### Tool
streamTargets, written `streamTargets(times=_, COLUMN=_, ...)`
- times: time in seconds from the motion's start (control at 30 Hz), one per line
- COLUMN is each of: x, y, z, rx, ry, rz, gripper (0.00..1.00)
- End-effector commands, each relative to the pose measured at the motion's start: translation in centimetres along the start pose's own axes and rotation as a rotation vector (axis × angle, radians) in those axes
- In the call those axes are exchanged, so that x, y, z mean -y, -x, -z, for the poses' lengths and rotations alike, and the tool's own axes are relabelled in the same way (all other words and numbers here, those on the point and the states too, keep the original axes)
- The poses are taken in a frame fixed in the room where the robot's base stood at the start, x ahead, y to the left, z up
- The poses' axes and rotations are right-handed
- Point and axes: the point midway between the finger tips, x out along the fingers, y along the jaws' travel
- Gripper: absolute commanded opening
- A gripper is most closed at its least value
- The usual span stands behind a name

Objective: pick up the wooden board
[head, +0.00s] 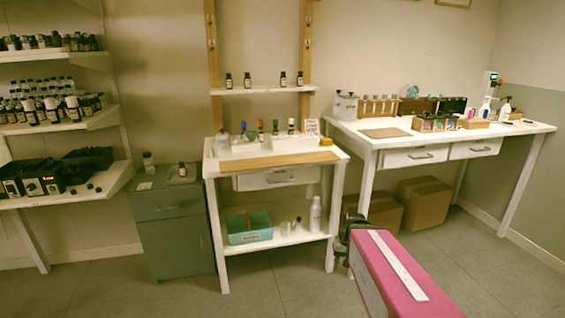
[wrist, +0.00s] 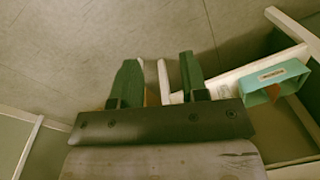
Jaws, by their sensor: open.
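A thin flat brown wooden board (head: 386,132) lies on the left part of the right-hand white table in the head view. A longer, lighter wooden strip (head: 280,160) lies along the front edge of the small middle table; I cannot tell for certain which one is the task's board. Neither is clearly seen in the wrist view. My gripper (wrist: 160,82) shows in the wrist view with two dark green fingers apart and nothing seen held between them. It is over the floor near the middle table's lower shelf, away from both pieces of wood.
Wooden boxes (head: 437,123) and bottles crowd the right table behind the brown board. A green-grey cabinet (head: 173,222) stands left. Cardboard boxes (head: 424,202) are under the right table.

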Motion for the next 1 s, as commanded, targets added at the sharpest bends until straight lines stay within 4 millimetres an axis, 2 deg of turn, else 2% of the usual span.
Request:
streamTargets(times=0.13, x=3.2, y=0.5, z=3.8, rx=-0.041, ry=-0.039, rz=0.180, gripper=0.40)
streamTargets(times=0.27, x=6.6, y=1.9, z=7.5, rx=-0.089, ry=-0.082, rz=0.381, gripper=0.40)
streamTargets(times=0.47, x=11.6, y=6.1, z=14.0, rx=-0.174, ry=-0.159, rz=0.718, gripper=0.40)
streamTargets(times=0.6, x=14.3, y=10.1, z=18.6, rx=-0.236, ry=-0.217, rz=0.955, gripper=0.40)
streamTargets(times=0.8, x=16.3, y=16.2, z=24.1, rx=-0.311, ry=-0.299, rz=1.255, gripper=0.40)
streamTargets(times=1.0, x=16.8, y=19.8, z=26.8, rx=-0.350, ry=-0.350, rz=1.421, gripper=0.40)
